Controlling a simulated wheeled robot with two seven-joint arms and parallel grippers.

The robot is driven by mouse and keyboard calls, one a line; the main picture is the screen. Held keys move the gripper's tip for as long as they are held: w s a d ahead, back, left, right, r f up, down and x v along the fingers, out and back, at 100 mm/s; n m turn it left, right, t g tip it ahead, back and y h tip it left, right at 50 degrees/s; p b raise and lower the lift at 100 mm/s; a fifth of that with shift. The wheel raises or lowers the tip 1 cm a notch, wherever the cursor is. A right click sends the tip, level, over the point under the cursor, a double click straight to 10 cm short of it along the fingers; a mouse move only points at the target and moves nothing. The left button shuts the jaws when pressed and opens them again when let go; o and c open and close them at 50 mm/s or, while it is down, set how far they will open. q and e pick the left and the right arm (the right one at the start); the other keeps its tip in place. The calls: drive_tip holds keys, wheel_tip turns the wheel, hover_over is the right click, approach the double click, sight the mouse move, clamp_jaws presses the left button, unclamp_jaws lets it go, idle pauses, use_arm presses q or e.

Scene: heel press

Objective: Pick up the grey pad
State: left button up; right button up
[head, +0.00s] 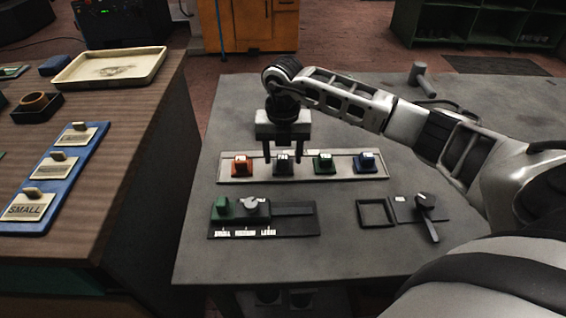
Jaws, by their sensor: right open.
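A pale rack (330,178) on the grey table holds a row of small pads. The dark grey pad (284,167) is second from the left, between an orange-red pad (241,166) and a green pad (323,163). A blue pad (366,163) is at the right end. My right gripper (284,158) points down over the grey pad, open, with one finger at each side of it. I cannot tell whether the fingers touch it. My left gripper is not in view.
In front of the rack is a dark panel (290,226) with size labels, a green block (221,208) and a grey knob-like piece (250,203). To its right are a square frame (375,226) and a lever (427,203). A wooden bench (130,150) stands left.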

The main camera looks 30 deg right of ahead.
drive_tip(key=c, duration=1.1)
drive_tip(key=shift+r, duration=0.15)
